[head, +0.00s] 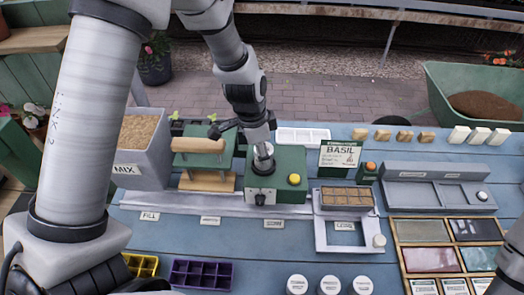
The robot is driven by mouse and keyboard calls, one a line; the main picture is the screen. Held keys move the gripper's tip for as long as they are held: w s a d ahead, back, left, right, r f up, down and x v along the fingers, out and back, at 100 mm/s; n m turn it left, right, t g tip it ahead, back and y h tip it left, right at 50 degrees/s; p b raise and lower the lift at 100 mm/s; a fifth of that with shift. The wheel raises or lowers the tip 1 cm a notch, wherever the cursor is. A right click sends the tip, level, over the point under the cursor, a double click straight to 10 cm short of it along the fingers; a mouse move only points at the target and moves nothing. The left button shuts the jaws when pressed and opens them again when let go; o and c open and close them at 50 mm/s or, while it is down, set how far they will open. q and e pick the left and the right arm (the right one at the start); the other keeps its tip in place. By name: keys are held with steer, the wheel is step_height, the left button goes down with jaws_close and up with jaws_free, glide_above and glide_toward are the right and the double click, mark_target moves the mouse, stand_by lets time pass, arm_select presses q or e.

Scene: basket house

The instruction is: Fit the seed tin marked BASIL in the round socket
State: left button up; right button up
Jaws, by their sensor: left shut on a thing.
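My left gripper (263,147) reaches down from above, shut on a small silver-grey round tin (264,160). The tin is at the top of a green box (283,187) with a yellow button. Its marking cannot be read, and my gripper partly covers it. The round socket is hidden beneath the tin, and I cannot tell whether the tin is seated or just above it. A card reading BASIL (340,157) stands right behind the box. My right gripper is not in view.
Several white-lidded tins (330,285) stand at the front edge. A MIX bin (142,148) and green-and-wood press (204,160) are left of the box. A soil-filled tray (347,198) and a grey rack (437,187) are right. Bare blue table (245,243) lies in front.

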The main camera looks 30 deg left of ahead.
arm_select(q)
steer(key=shift+f+b, duration=0.6)
steer(key=shift+f, duration=0.1)
stand_by(0.4)
steer(key=o, duration=1.2)
steer(key=shift+o, duration=0.2)
steer(key=o, duration=0.4)
steer(key=shift+r+p, duration=3.3)
steer(key=shift+r, duration=0.8)
